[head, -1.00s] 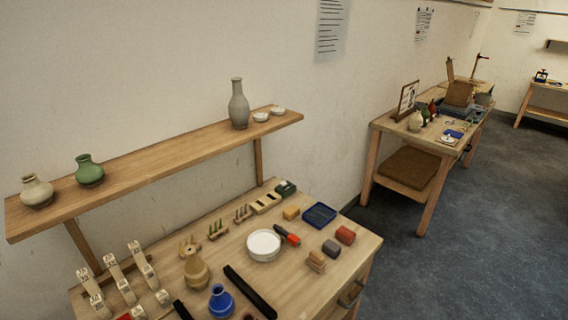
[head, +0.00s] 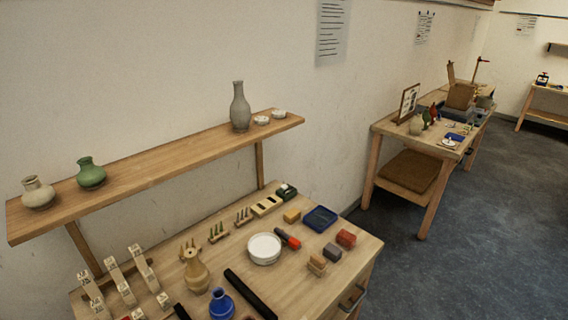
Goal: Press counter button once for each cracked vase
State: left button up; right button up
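On the wall shelf stand a cream vase (head: 38,193), a green vase (head: 91,173) and a tall grey vase (head: 240,107). On the near table are a tan vase (head: 196,272) and a blue vase (head: 222,304), cut by the bottom edge. On the far table a pale vase (head: 416,126) stands by small green and red ones. Cracks are too fine to tell at this size. A small dark green device (head: 286,191) sits at the near table's back edge; I cannot tell whether it is the counter. Neither gripper is in view.
The near table (head: 335,280) also holds a white round dish (head: 264,248), a blue tray (head: 320,218), a red-and-black tool (head: 288,239), small blocks, a long black bar (head: 250,294) and pale stepped racks (head: 118,278). Open floor (head: 470,240) lies to the right.

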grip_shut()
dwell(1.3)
